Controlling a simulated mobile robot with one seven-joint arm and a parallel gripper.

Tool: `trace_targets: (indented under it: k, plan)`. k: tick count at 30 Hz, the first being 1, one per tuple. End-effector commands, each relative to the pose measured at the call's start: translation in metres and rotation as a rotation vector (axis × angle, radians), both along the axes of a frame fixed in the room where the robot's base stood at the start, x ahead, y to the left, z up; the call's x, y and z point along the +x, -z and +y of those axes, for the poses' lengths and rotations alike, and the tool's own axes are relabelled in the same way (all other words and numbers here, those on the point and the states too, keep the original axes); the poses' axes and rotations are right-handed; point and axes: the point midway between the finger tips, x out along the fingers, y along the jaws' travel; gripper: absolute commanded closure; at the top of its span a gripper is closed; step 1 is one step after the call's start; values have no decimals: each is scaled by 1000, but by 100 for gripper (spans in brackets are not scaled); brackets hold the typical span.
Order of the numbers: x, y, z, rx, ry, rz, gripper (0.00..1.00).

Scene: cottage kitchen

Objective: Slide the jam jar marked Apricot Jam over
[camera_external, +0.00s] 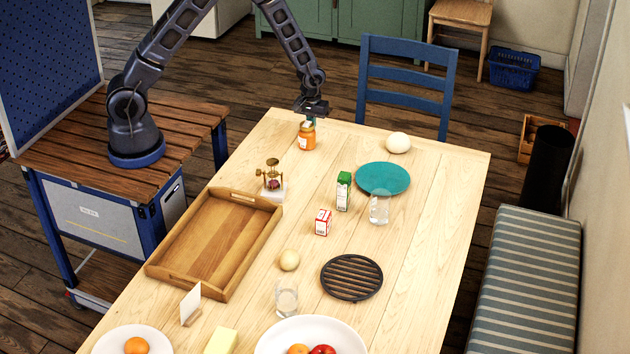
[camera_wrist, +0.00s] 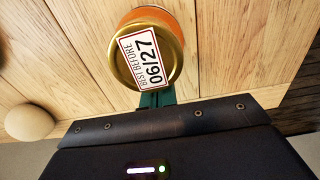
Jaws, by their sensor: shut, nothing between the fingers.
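An orange jar (camera_external: 307,139) with a gold lid stands upright near the table's far edge. Its front label is too small to read. In the wrist view, the jar lid (camera_wrist: 143,50) bears a white sticker reading "BEST BEFORE 06/27". My gripper (camera_external: 319,122) is shut and empty, low beside the jar on its far side. In the wrist view, the green fingertips (camera_wrist: 155,98) are right at the lid's near edge. I cannot tell whether they touch the jar.
A white rounded object (camera_external: 398,142) and a teal plate (camera_external: 383,179) lie to the jar's right. A brass device (camera_external: 272,175) and a wooden tray (camera_external: 192,286) are nearer. A green carton (camera_external: 343,191) stands in mid-table. The wood around the jar is clear.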

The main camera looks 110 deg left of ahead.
Motion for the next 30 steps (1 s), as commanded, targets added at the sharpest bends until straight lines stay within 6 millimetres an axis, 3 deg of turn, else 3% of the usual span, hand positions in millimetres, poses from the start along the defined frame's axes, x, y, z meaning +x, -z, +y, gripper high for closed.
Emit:
trace_targets:
  k: [21, 30]
  plan:
    - [0, 0, -121, -1, 4, 1, 100]
    - [0, 0, -148, -1, 0, 1, 100]
